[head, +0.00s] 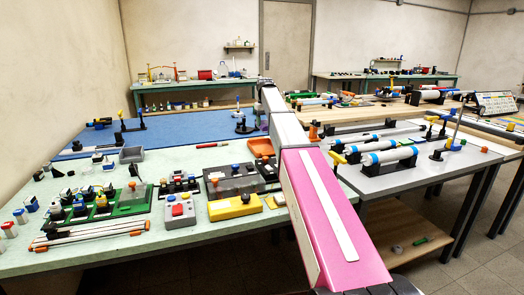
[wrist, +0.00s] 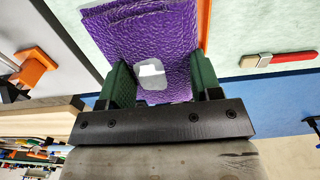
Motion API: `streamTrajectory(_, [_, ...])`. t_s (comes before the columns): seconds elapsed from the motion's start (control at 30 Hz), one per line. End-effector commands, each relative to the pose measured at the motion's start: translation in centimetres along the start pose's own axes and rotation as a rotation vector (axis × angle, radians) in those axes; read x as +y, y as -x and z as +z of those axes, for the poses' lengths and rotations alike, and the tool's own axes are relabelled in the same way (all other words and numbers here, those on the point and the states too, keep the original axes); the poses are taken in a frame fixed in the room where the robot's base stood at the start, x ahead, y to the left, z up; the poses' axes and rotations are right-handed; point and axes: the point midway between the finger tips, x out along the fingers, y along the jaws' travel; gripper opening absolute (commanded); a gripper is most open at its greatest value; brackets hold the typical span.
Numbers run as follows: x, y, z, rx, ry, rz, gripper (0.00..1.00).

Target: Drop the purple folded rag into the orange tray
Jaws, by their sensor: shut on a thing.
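The purple folded rag (wrist: 150,40) fills the upper middle of the wrist view. My gripper (wrist: 162,82) is shut on it, with a dark green finger on each side. A pale grey patch shows on the rag between the fingers. The orange tray (head: 260,147) lies on the pale green bench top in the head view, just left of my arm and partly hidden by it. A thin orange edge (wrist: 205,22) shows beside the rag in the wrist view, probably the tray's. I cannot make out my gripper or the rag in the head view.
A dark grey box (head: 233,180), a yellow box (head: 235,206) and a grey open bin (head: 131,155) stand on the bench. A red-handled tool (wrist: 280,58) lies on the bench in the wrist view. White cylinders (head: 388,156) sit on the grey table at right.

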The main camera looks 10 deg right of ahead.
Motion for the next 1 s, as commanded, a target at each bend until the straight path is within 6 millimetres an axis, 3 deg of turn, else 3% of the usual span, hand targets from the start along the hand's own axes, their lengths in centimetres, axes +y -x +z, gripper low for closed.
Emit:
streamTrajectory(0.3, [0.0,-3.4,0.0,-0.001,0.0,0.0,0.28])
streamTrajectory(0.63, [0.0,-3.9,0.0,0.0,0.0,0.0,0.28])
streamTrajectory(0.67, [0.0,-3.9,0.0,0.0,0.0,0.0,0.61])
streamTrajectory(0.73, [0.0,-3.9,0.0,0.0,0.0,0.0,0.84])
streamTrajectory(0.77, [0.0,-3.9,0.0,0.0,0.0,0.0,0.88])
streamTrajectory(1.0, [0.0,-3.8,0.0,0.0,0.0,0.0,0.88])
